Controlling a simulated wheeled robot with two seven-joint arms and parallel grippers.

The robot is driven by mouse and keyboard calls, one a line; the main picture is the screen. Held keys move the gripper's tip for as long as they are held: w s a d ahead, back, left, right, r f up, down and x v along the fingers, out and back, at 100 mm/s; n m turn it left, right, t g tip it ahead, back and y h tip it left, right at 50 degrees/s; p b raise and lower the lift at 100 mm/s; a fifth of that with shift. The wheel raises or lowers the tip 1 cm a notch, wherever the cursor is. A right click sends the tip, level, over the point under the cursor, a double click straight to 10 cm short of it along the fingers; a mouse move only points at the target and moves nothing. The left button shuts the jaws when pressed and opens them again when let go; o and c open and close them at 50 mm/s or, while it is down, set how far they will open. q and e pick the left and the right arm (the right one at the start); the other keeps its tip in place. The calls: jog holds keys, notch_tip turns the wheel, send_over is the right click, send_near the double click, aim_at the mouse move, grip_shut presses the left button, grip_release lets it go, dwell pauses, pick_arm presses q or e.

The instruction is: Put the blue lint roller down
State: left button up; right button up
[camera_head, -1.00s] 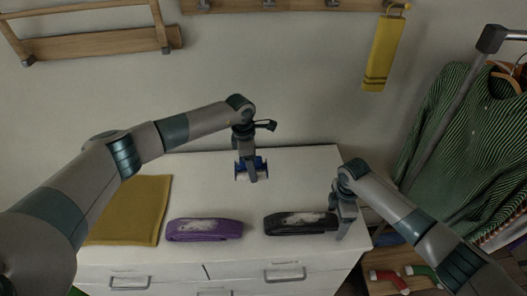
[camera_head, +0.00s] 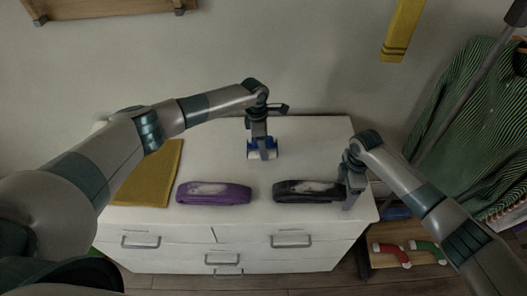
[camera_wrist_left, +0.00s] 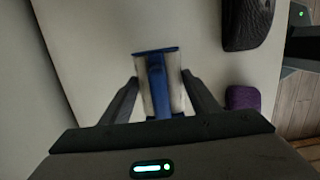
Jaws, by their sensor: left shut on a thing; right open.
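The blue lint roller (camera_head: 252,152) has a white roll and a blue handle and frame. It is at the back middle of the white dresser top, partly hidden by my left gripper (camera_head: 262,155). In the left wrist view the lint roller (camera_wrist_left: 158,80) sits between the two fingers of my left gripper (camera_wrist_left: 158,92), which is shut on it. I cannot tell whether the roller touches the dresser top. My right gripper (camera_head: 347,203) is open, at the right end of the black folded item, and holds nothing visible.
The white dresser (camera_head: 315,143) carries a yellow cloth (camera_head: 152,180), a purple folded item (camera_head: 213,193) and a black folded item (camera_head: 305,191), both with pale lint patches. A green striped garment (camera_head: 462,120) hangs at right. The dresser's back right is clear.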

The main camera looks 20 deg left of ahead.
pick_arm(q)
jog(key=shift+f, duration=1.9)
jog(key=shift+f, duration=0.1)
jog(key=o, duration=1.2)
jog(key=r, duration=0.4)
jog(key=a+r, duration=0.1)
jog(key=r, duration=0.7)
jog(key=shift+s+a+r, duration=0.1)
jog(key=shift+s+a, duration=0.1)
